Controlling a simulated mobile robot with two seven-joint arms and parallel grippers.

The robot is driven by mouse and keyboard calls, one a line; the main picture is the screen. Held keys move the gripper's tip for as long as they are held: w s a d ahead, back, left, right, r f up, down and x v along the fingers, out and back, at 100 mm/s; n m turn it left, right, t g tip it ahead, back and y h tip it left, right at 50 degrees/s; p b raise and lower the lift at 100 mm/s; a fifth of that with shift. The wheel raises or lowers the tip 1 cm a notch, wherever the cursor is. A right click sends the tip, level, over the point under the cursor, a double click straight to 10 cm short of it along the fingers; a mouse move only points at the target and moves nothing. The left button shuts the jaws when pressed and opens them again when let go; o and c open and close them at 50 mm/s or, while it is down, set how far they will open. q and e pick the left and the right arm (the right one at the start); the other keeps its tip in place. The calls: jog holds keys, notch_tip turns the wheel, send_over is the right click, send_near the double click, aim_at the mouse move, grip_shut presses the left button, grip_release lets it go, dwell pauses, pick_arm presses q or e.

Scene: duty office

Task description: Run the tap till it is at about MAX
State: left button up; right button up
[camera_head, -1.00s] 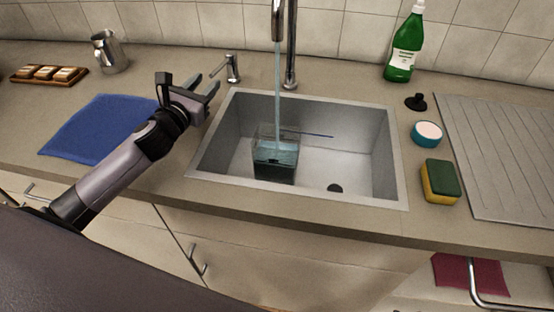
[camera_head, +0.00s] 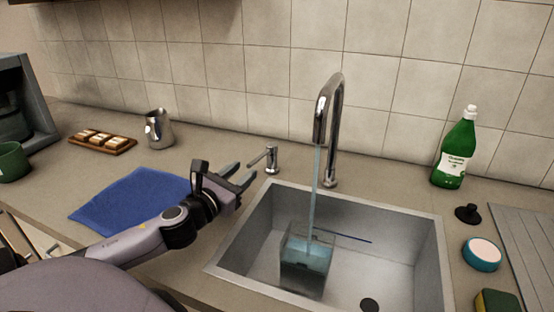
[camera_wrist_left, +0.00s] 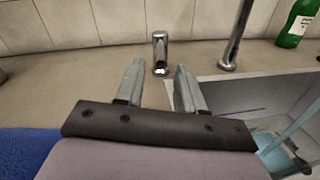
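The chrome tap (camera_head: 328,108) is running, and a stream of water (camera_head: 315,190) falls into a clear square container (camera_head: 305,270) standing in the sink (camera_head: 385,262). The container is partly filled with bluish water; I cannot read a MAX mark. The small chrome lever (camera_head: 266,158) stands on the counter left of the tap. My left gripper (camera_head: 244,178) is open and empty, just in front of the lever and apart from it. In the left wrist view the lever (camera_wrist_left: 160,52) lies beyond the gap between the fingertips. My right gripper is not in view.
A blue cloth (camera_head: 130,200) lies left of the sink. A steel jug (camera_head: 159,128), a wooden tray (camera_head: 112,146) and a green mug (camera_head: 12,162) are farther left. A green bottle (camera_head: 456,155), black plug (camera_head: 467,213), round tub (camera_head: 482,254) and sponge (camera_head: 496,302) are at right.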

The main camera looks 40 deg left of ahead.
aim_at(269, 149)
pick_arm(q)
jog(key=shift+w+r, duration=0.1)
jog(key=shift+w, duration=0.5)
jog(key=shift+w+a+p, duration=0.1)
jog(key=shift+w+a, duration=0.05)
jog(key=shift+w, duration=0.8)
jog(key=shift+w+a+p, duration=0.1)
jog(key=shift+w+a, duration=0.1)
jog(key=shift+w, duration=0.8)
jog(key=shift+w+a+p, duration=0.1)
jog(key=shift+w+a, duration=0.05)
jog(key=shift+w, duration=0.8)
grip_shut()
